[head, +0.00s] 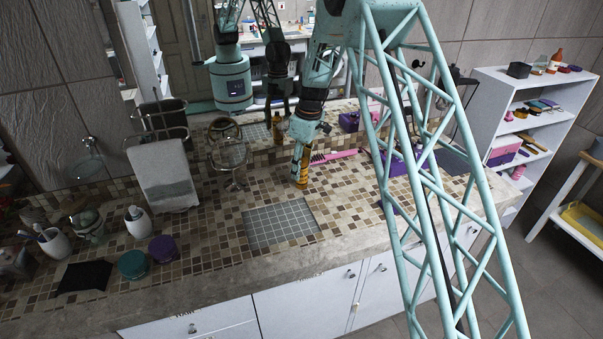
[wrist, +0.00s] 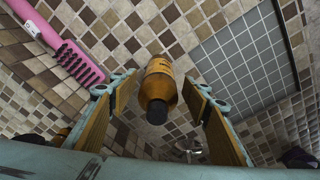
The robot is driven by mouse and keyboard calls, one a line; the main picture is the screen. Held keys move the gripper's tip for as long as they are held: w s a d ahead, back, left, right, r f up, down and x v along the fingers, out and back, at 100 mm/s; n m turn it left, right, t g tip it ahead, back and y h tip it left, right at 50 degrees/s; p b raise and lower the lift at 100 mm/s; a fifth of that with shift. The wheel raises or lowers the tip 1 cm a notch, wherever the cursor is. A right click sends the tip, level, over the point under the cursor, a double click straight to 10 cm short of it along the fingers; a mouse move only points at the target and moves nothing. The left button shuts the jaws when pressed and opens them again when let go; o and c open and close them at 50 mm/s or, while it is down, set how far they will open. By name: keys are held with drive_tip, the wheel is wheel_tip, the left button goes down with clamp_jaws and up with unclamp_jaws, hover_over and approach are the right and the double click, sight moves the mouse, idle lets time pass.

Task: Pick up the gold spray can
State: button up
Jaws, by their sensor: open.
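The gold spray can (wrist: 159,84) has an amber-gold body and a black cap. In the wrist view it stands between the two fingers of my gripper (wrist: 157,92), cap towards the camera, with a visible gap on each side. My gripper (head: 300,158) is open and points down over the tiled counter in the head view. There the can is mostly hidden by the fingers, and only a gold part (head: 303,180) shows low at the fingertips.
A pink hairbrush (head: 333,156) lies close behind and right of the gripper; it also shows in the wrist view (wrist: 68,50). A grey tiled sink panel (head: 280,226) is in front. A round mirror (head: 228,155) stands to the left. Teal and purple jars (head: 162,248) are front left.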

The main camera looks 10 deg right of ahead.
drive_tip(key=shift+w+a+f, duration=0.15)
drive_tip(key=shift+w+f, duration=0.05)
drive_tip(key=shift+f, duration=0.95)
drive_tip(key=shift+w+a+f, duration=0.1)
drive_tip(key=shift+w+f, duration=0.05)
drive_tip(key=shift+f, duration=0.95)
drive_tip(key=shift+c, duration=0.5)
drive_tip(key=c, duration=1)
drive_tip(key=shift+r, duration=0.25)
drive_tip(key=shift+r, duration=1.65)
drive_tip(key=shift+s, duration=1.05)
drive_tip(key=s, duration=0.4)
drive_tip(key=s+r, duration=0.1)
drive_tip(key=s, duration=0.4)
drive_tip(key=s+b, duration=0.1)
drive_tip(key=s, duration=0.4)
drive_tip(key=shift+d+r, duration=0.1)
drive_tip(key=shift+r, duration=0.05)
